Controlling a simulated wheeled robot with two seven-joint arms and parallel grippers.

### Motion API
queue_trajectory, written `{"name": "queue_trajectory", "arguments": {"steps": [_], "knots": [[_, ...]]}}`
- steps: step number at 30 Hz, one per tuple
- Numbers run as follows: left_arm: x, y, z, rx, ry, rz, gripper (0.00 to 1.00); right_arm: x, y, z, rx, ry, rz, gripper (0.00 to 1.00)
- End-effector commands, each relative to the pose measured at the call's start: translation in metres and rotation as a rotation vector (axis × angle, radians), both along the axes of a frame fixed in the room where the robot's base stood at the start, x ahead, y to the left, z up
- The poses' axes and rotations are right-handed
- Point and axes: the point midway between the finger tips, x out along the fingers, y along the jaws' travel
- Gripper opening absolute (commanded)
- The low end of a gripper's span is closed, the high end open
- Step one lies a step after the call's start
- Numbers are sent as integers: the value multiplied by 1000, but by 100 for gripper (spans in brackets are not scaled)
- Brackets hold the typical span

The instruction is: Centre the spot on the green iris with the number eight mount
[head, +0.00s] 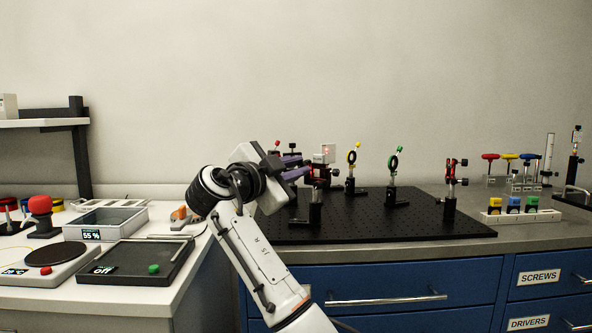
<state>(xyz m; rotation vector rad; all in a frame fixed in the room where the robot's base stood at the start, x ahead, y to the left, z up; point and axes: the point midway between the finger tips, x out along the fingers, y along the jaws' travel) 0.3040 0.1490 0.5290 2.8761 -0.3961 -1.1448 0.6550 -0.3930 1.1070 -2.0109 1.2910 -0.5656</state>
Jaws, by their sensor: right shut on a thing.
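The green iris (394,163), a ring with a green top on a black post, stands upright at the middle right of the black breadboard (420,222). My right gripper (302,167), with purple fingers, is over the left part of the breadboard. It is shut at a red-and-black mount (320,182), seemingly on its adjuster knob; the fingers and arm hide the exact contact. No number is readable on any mount, so I cannot tell which is number eight. I see no spot on the green iris. My left gripper is out of view.
A yellow iris (351,158) stands left of the green one. Another red-and-black mount (451,180) stands near the breadboard's right edge. Coloured-handle drivers (509,157) stand in a rack at right. A scale and trays (150,262) fill the left bench.

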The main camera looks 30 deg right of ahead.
Motion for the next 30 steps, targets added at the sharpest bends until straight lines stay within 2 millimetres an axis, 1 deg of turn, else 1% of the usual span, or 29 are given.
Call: {"name": "queue_trajectory", "arguments": {"steps": [3,4,6,7,14,17,20,30], "knots": [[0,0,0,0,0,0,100,0,0,-2,2,3,-2,0],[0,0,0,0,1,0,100,0,0,-2,2,3,-2,18],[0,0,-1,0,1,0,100,0,0,-2,2,3,-1,30],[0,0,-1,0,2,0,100,0,0,-1,2,3,-1,32],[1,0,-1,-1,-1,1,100,0,0,-1,1,1,0,32],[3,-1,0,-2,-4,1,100,-1,3,-1,0,1,1,32],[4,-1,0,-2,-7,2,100,-5,13,-1,0,2,2,32],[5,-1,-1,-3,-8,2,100,-32,73,-2,3,2,4,32]]}}
